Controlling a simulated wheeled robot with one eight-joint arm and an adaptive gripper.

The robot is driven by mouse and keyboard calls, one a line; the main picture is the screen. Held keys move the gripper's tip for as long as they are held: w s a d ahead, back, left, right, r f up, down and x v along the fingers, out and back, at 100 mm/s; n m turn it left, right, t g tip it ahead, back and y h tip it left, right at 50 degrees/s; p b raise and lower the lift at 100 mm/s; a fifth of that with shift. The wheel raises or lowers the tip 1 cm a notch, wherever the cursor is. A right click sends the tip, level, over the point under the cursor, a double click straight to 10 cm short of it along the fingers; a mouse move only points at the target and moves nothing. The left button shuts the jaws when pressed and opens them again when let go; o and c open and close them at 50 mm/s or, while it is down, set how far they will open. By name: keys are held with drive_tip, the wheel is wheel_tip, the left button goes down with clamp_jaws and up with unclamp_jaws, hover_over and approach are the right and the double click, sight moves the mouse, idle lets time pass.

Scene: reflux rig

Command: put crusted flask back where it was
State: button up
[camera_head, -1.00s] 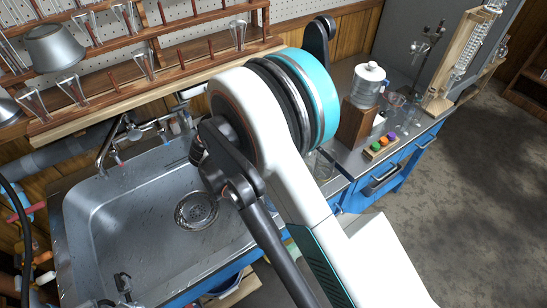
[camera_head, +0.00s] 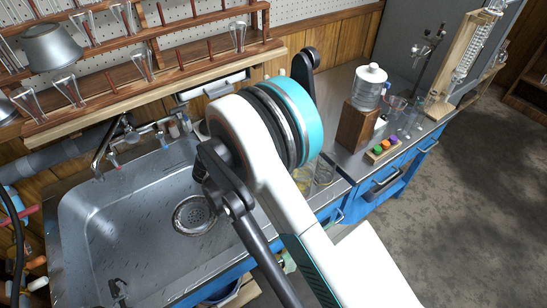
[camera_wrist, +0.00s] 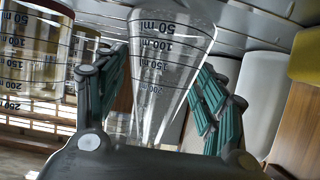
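In the wrist view a clear conical flask (camera_wrist: 160,75) with black volume marks lies between the two green-padded fingers of my gripper (camera_wrist: 162,80). Its narrow part points toward the palm and its wide part toward the top of the picture. The fingers look closed against both sides of its glass. I cannot make out a crust on it. In the head view my own arm hides the gripper and the flask it holds.
A marked beaker with yellowish contents (camera_wrist: 30,60) is close left of the flask. Glassware (camera_head: 325,173) stands on the bench beside my arm. A wooden block (camera_head: 354,127) bears a white-lidded jar (camera_head: 369,88). The sink (camera_head: 125,225) is left; racks with glasses hang above.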

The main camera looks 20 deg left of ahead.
drive_tip(key=shift+r, duration=0.15)
drive_tip(key=shift+s+a+r+p, duration=0.2)
drive_tip(key=shift+p, duration=0.1)
drive_tip(key=p+v, duration=0.3)
drive_tip(key=v, duration=0.8)
drive_tip(key=shift+s+p, duration=0.2)
drive_tip(key=shift+p, duration=0.2)
drive_tip(key=shift+a, duration=0.1)
